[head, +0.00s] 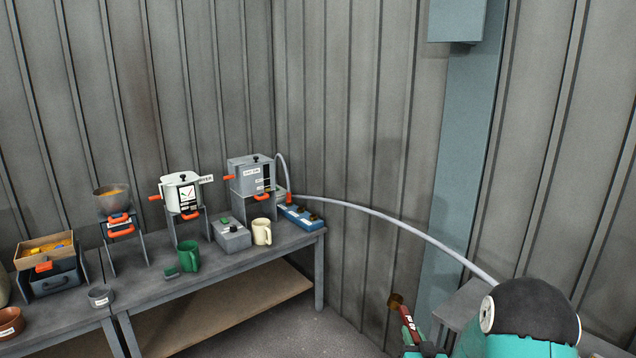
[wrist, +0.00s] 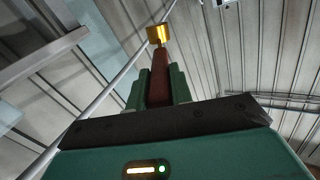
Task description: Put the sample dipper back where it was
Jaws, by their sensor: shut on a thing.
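The sample dipper, with a brass cup (head: 396,300) on a dark red handle, is at the lower right of the head view, away from the bench. In the wrist view its brass cup (wrist: 159,34) points up and away, and its red handle (wrist: 159,82) stands between green fingers. My gripper (head: 409,330) is shut on the handle; it also shows in the wrist view (wrist: 160,92).
The bench (head: 225,262) holds a grey can (head: 248,174), a white can (head: 181,193), a green mug (head: 187,256), a cream mug (head: 261,232) and a grey box (head: 231,236). A grey hose (head: 400,222) arches from the grey can's side towards the lower right, behind my arm.

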